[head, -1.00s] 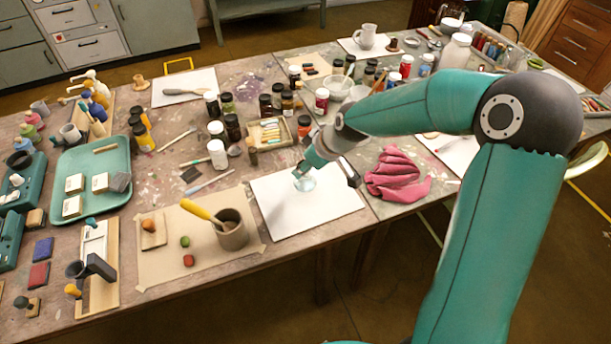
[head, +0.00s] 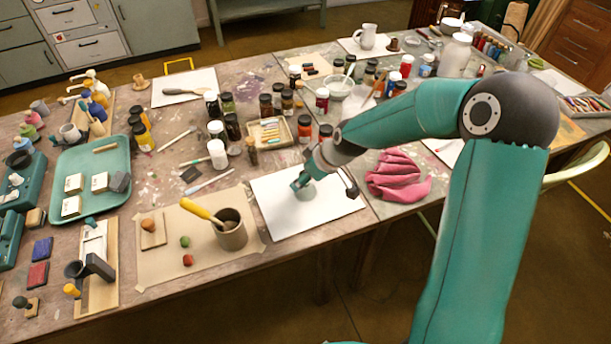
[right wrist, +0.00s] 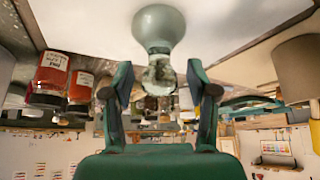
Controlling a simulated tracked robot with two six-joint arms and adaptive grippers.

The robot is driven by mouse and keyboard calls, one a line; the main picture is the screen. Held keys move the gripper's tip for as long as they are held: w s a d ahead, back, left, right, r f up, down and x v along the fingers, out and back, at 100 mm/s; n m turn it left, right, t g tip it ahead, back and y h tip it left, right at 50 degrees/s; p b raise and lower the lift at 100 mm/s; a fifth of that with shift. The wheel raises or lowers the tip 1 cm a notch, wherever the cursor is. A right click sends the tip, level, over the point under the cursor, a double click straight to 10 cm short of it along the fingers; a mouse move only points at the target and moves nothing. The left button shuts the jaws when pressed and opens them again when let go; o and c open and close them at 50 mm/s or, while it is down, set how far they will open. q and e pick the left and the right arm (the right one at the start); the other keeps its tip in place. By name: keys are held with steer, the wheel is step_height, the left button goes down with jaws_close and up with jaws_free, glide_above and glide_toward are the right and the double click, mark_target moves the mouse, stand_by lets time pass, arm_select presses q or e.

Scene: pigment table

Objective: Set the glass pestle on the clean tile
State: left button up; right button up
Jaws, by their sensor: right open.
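The glass pestle (right wrist: 160,28), pale grey-green with a wide foot and a clear knob, stands on a white tile (right wrist: 98,18) in the right wrist view, which shows the scene upside down. In the head view the pestle (head: 306,192) is on the white tile (head: 285,218) at the front middle of the table, partly hidden by my gripper. My right gripper (right wrist: 160,80) is open. Its fingers are on either side of the pestle's knob, with gaps visible. In the head view my right gripper (head: 324,184) is low over the tile. My left gripper is not in view.
A pink cloth (head: 398,176) lies right of the tile. A brown cup (head: 232,236) with a yellow-handled tool stands left of it. Jars and a tray of crayons (head: 268,132) stand behind. Another white tile (head: 200,78) lies at the back left.

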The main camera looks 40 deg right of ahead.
steer(key=shift+r, duration=0.15)
steer(key=v, duration=1.2)
